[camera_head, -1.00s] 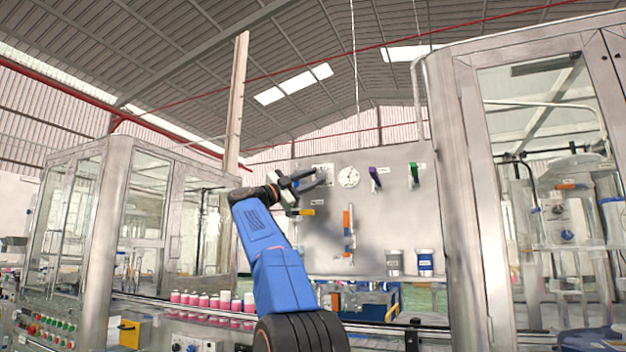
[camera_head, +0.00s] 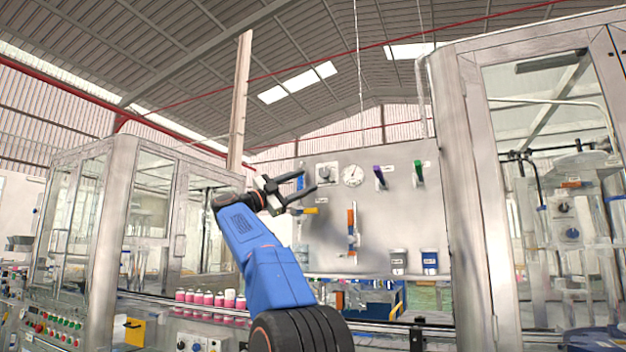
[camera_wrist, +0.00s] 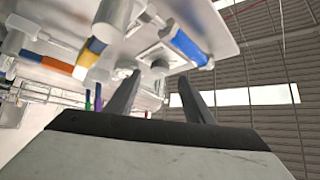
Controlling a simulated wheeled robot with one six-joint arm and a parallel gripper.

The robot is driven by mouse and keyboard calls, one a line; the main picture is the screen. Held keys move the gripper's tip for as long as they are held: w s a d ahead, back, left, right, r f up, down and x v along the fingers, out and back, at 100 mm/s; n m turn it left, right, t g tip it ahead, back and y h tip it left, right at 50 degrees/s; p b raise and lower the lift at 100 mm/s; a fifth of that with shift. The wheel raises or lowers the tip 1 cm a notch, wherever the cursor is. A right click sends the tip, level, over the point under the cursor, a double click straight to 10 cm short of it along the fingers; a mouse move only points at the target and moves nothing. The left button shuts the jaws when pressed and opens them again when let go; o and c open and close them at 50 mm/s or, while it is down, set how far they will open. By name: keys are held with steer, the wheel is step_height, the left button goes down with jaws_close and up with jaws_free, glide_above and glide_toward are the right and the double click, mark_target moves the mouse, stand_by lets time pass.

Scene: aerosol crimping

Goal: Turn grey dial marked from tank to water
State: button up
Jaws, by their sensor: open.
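The grey dial (camera_head: 326,174) sits on a pale square plate on the grey wall panel, left of a round white gauge (camera_head: 353,175). Its markings are too small to read. In the head view my gripper (camera_head: 289,186) is open and empty, left of and slightly below the dial, apart from it. In the wrist view my gripper's two fingers (camera_wrist: 159,80) are spread with nothing between them. A pale plate with a grey knob (camera_wrist: 160,66) shows just beyond the fingertips, seemingly the same dial. I cannot tell which way the dial points.
A blue handle (camera_head: 301,181) is on the panel close to my gripper, with a yellow handle (camera_head: 310,211) below. Purple (camera_head: 379,177) and green (camera_head: 418,172) handles are farther right. Two cups (camera_head: 429,262) stand on the ledge below. Glass-walled machines flank the panel.

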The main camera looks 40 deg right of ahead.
steer(key=v, duration=1.1)
steer(key=shift+a, duration=0.2)
